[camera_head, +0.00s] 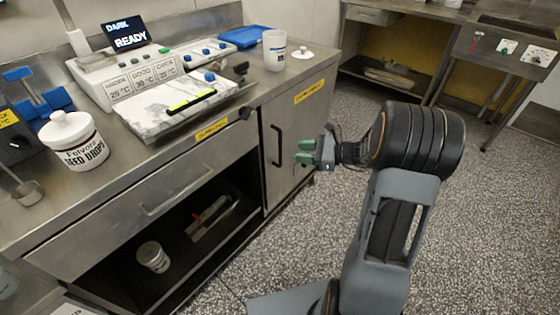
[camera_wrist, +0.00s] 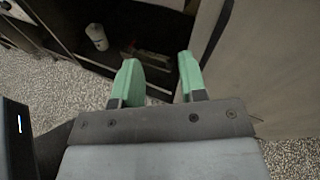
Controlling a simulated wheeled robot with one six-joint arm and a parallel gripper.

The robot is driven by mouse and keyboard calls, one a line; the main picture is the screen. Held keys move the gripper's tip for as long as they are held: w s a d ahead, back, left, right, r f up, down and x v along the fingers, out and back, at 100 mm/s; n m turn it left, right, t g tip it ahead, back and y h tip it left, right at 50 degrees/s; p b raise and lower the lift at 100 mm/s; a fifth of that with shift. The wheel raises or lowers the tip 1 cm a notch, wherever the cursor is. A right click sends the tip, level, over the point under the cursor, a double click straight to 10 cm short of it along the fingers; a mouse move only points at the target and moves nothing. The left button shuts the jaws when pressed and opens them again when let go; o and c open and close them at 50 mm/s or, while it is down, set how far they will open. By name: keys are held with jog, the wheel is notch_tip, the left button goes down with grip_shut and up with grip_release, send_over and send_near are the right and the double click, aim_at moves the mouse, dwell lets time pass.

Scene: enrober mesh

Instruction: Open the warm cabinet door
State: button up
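The warm cabinet door (camera_head: 292,127) is a grey metal panel at the right end of the counter, under a yellow label. It looks closed. Its black vertical bar handle (camera_head: 278,145) is near the door's left edge. My gripper (camera_head: 304,152) is in front of the door, to the right of the handle in the head view. In the wrist view my gripper (camera_wrist: 158,60) has its two green fingers apart with nothing between them. A dark slanted bar, apparently the handle (camera_wrist: 216,35), runs just right of the right finger, against the pale door (camera_wrist: 260,60).
Left of the door is an open shelf bay (camera_head: 165,245) with a white tub (camera_head: 152,256), under a drawer (camera_head: 150,195). The counter above holds a tempering machine (camera_head: 130,75) and a lidded jar (camera_head: 73,140). The speckled floor (camera_head: 300,230) in front is clear.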

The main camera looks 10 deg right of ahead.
jog(key=w+d+f+m+t+b, duration=0.3)
jog(key=d+f+m+t, duration=0.1)
jog(key=d+f, duration=0.15)
jog(key=b+x, duration=0.2)
jog(key=x, duration=1.1)
jog(key=shift+w+m, duration=0.3)
jog(key=shift+w, duration=0.1)
jog(key=shift+a+f, duration=0.1)
jog(key=shift+f, duration=0.05)
grip_shut()
